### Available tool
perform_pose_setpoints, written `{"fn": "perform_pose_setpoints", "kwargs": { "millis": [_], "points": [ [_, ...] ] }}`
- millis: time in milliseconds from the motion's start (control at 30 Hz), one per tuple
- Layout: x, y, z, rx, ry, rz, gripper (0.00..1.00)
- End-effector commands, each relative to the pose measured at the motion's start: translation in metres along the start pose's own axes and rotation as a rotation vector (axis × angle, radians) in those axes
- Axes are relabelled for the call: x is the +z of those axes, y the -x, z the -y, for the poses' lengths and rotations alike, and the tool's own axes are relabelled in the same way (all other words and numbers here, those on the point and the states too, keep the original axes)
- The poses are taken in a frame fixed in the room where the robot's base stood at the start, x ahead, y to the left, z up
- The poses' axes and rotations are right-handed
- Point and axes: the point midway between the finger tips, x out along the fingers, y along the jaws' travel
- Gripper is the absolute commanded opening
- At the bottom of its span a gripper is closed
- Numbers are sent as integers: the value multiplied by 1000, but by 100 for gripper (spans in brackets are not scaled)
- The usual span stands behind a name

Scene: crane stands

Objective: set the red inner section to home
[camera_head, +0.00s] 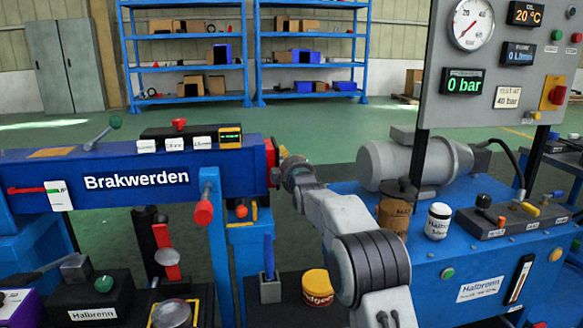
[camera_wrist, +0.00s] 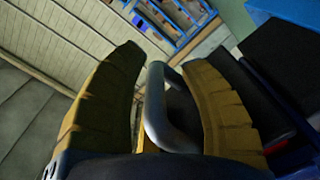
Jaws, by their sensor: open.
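The blue boom (camera_head: 60,168) marked "Brakwerden" lies level across the left of the head view. The red inner section (camera_head: 270,153) shows only as a short red end at the boom's right end, mostly hidden inside it. My gripper (camera_head: 284,160) is at that red end, in front of its right side. In the wrist view my gripper (camera_wrist: 165,65) is open, with a yellow-brown finger on each side of a grey metal loop handle (camera_wrist: 154,115). The handle stands between the fingers with gaps visible; whether either finger touches it lower down I cannot tell.
A pump bench (camera_head: 470,262) with a motor (camera_head: 385,163) and a gauge panel (camera_head: 500,75) stands at the right. A red-tipped lever (camera_head: 203,212) hangs below the boom. A yellow-red tin (camera_head: 317,288) stands in front. Blue shelves (camera_head: 250,55) are far behind, across open green floor.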

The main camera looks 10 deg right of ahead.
Motion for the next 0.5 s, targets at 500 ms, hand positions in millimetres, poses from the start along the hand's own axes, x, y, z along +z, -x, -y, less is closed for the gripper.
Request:
{"fn": "perform_pose_setpoints", "kwargs": {
  "millis": [500],
  "points": [
    [-1,49,-1,0,0,-1,39]
  ]
}}
